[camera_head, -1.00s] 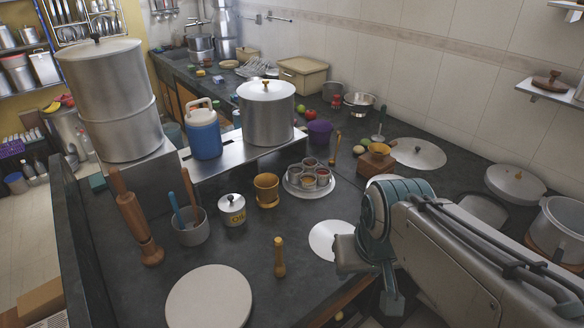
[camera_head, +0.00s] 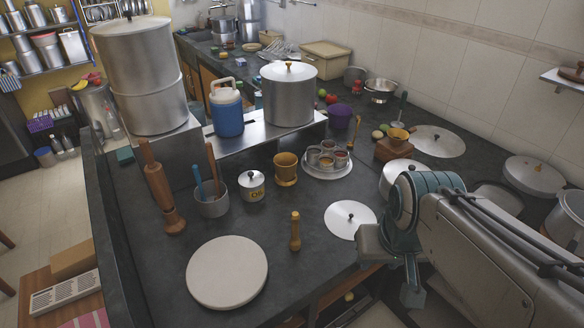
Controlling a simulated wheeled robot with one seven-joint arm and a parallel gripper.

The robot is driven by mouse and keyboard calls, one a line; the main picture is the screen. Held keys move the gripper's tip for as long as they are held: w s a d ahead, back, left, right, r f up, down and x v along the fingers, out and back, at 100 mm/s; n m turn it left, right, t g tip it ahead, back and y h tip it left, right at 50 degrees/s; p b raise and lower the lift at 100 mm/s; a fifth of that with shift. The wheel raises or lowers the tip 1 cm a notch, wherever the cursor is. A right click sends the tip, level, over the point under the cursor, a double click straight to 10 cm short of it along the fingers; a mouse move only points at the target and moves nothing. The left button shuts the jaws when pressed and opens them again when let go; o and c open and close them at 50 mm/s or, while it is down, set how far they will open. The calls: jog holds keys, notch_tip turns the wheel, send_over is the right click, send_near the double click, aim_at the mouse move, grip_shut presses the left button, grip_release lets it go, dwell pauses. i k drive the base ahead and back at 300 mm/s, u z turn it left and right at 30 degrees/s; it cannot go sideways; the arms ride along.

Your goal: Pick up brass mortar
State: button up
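The brass mortar (camera_head: 286,168) is a gold-coloured cup standing upright on the dark counter, between the oil pot and the round spice tray. A brass pestle (camera_head: 295,231) stands apart from it, nearer the counter's front. My gripper (camera_head: 393,268) is to the right of and nearer than the mortar, by the counter's front edge, well apart from it. Its two fingers look spread, with nothing seen between them. The mortar is in full view.
The oil pot (camera_head: 252,185) and a grey utensil cup (camera_head: 211,201) stand left of the mortar; the spice tray (camera_head: 327,161) is close on its right. A steel lid (camera_head: 350,220) and a round board (camera_head: 227,272) lie in front. A steel platform (camera_head: 258,139) rises behind.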

aim_at(286, 163)
jog(key=u, duration=0.05)
jog(key=k, duration=1.15)
jog(key=z, duration=0.6)
jog(key=i, duration=0.8)
jog(key=z, duration=0.5)
jog(key=i, duration=0.85)
jog(key=u, duration=0.9)
jog(key=i, duration=0.55)
jog(key=u, duration=0.45)
